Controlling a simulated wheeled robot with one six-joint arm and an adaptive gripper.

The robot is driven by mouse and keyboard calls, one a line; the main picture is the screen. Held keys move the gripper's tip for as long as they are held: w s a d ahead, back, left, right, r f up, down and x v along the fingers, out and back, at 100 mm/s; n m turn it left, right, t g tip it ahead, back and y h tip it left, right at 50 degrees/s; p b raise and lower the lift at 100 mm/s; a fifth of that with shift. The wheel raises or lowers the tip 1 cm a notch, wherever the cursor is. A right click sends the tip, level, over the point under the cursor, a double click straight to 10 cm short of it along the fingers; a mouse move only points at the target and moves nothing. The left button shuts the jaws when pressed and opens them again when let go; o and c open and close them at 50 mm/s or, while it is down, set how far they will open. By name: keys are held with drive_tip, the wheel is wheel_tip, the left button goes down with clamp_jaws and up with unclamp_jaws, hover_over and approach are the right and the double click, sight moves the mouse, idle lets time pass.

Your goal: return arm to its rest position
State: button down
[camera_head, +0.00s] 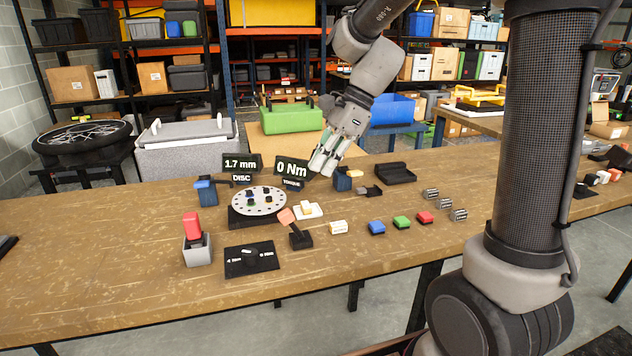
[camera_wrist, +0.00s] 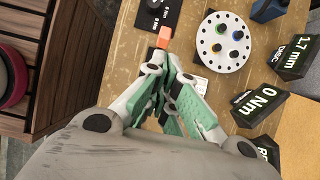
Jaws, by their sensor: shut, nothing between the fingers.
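My gripper (camera_head: 320,168) hangs from my arm above the back part of the wooden workbench, just right of the "0 Nm" display, pointing down and to the left. Its light grey and green fingers are shut with nothing between them. In the wrist view my gripper (camera_wrist: 170,62) shows at the middle, with the table items beyond it. My arm reaches out from the upper right, bent at the elbow. I cannot tell the exact height of the fingertips over the bench.
The bench (camera_head: 120,248) holds a white perforated disc (camera_head: 259,201), a "0 Nm" display (camera_head: 291,169), a red-handled item (camera_head: 192,226), a black dial plate (camera_head: 252,259) and several small coloured blocks. A black tray (camera_head: 395,173) lies right of my gripper.

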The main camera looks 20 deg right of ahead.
drive_tip(key=shift+d+r, duration=0.15)
drive_tip(key=shift+r, duration=0.35)
